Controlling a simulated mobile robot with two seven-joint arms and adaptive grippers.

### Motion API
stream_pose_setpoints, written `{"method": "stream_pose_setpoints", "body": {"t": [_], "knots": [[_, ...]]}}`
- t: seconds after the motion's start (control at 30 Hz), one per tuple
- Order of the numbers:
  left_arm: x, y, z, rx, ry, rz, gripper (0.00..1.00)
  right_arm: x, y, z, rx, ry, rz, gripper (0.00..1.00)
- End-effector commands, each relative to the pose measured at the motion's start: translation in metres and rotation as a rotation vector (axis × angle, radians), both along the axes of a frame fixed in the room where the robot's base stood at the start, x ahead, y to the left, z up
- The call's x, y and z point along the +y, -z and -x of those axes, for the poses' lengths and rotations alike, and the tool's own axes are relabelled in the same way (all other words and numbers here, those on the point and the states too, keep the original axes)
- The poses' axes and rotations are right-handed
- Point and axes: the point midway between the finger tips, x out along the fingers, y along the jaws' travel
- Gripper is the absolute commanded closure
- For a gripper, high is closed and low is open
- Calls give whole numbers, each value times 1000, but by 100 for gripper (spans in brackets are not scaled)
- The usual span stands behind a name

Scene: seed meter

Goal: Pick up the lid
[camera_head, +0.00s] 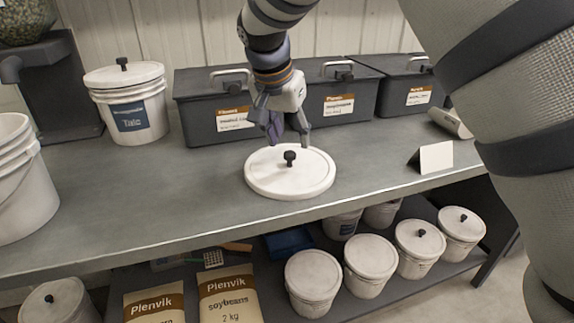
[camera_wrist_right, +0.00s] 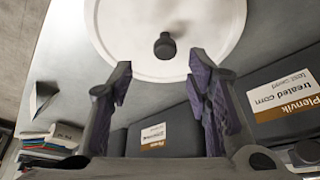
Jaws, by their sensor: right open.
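The white round lid (camera_head: 290,178) lies flat on the grey workbench, with a small black knob (camera_head: 289,156) upright at its centre. My right gripper (camera_head: 288,138) is open and empty, above the far side of the lid and pointing down. In the right wrist view the lid (camera_wrist_right: 125,30) fills the upper middle, and its knob (camera_wrist_right: 164,46) sits just beyond the gap between the open fingers (camera_wrist_right: 158,85). The fingers appear apart from the knob. My left gripper is not in view.
Dark bins (camera_head: 212,133) with handles stand behind the lid along the wall. A lidded white talc bucket (camera_head: 134,117) stands at the back left, an open white bucket (camera_head: 20,190) at the left edge. A folded white card (camera_head: 436,157) stands right. Below are lidded buckets (camera_head: 370,262) and soybean bags (camera_head: 230,293).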

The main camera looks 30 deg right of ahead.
Motion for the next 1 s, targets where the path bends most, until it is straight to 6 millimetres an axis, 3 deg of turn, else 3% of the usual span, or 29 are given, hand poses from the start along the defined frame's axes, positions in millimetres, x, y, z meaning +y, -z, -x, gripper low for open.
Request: {"method": "stream_pose_setpoints", "body": {"t": [0.23, 0.43, 0.47, 0.6, 0.67, 1.0], "knots": [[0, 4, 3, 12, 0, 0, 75, -7, 42, -11, 2, 0, -1, 55], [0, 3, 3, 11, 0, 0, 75, -8, 44, -12, -3, 0, -1, 55], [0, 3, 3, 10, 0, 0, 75, -8, 44, -12, -3, 0, -1, 57], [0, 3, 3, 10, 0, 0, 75, -8, 44, -12, -3, -1, -1, 89], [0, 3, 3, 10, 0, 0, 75, -8, 44, -12, -3, -1, -1, 100], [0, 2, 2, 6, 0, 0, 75, -9, 42, -11, -3, -1, -1, 100]]}}
